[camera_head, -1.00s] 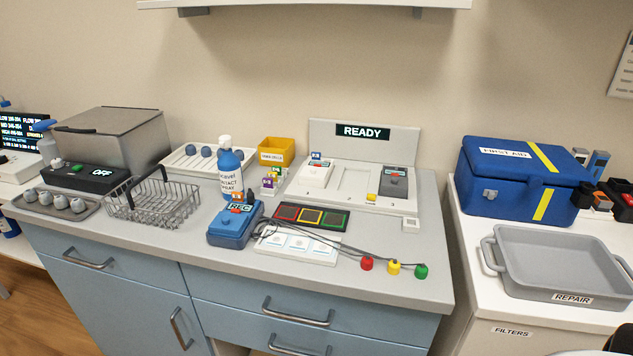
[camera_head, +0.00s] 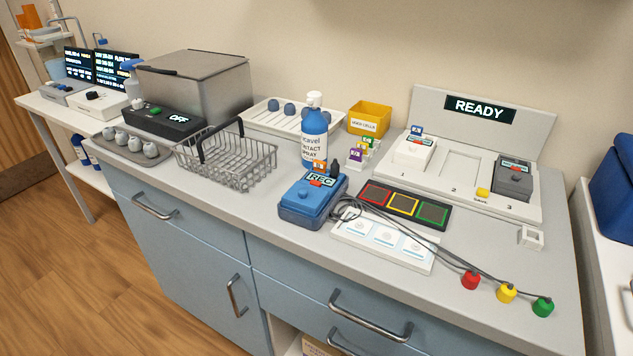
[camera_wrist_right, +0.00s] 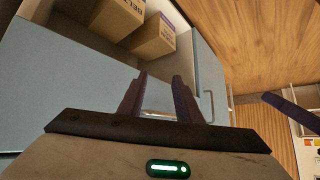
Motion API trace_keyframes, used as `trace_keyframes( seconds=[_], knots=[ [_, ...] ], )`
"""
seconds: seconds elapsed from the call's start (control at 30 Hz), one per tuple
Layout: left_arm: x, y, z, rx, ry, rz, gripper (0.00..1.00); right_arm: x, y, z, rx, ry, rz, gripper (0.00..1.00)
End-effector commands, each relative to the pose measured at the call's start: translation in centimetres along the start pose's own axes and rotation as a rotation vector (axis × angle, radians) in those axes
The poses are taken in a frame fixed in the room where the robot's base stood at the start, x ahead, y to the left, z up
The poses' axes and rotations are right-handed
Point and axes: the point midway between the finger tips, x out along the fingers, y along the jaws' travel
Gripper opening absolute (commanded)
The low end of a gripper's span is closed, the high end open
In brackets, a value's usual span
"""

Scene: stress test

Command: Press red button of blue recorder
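The blue recorder (camera_head: 310,203) sits on the grey counter near its front edge, left of the white card strip. Its label reads REC, and a small red button (camera_head: 321,181) shows on its top, with an orange tag and a dark knob behind it. Black leads run from it to the right. My right gripper (camera_wrist_right: 160,82) shows in the right wrist view with its two dark fingers apart and nothing between them. It faces the blue cabinet front, away from the recorder. My left gripper is in neither view.
A wire basket (camera_head: 228,165) stands left of the recorder and a spray bottle (camera_head: 314,135) behind it. Red (camera_head: 470,280), yellow (camera_head: 506,293) and green (camera_head: 542,307) lead ends lie at the right front. The READY station (camera_head: 460,185) stands behind.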

Motion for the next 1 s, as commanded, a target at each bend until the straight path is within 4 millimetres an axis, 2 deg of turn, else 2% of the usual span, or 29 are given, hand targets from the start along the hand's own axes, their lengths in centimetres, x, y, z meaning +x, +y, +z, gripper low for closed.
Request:
trace_keyframes(
  seconds=[0.3,0.5,1.0],
  knots=[
    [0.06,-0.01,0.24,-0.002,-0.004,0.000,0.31,0.06,0.16,0.19,0.002,-0.003,0.003,0.31],
    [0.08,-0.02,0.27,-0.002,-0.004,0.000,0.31,0.06,0.18,0.21,0.003,-0.003,0.004,0.00],
    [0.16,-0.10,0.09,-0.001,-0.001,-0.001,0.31,0.05,0.21,0.31,0.004,-0.004,0.005,0.00]
  ],
)
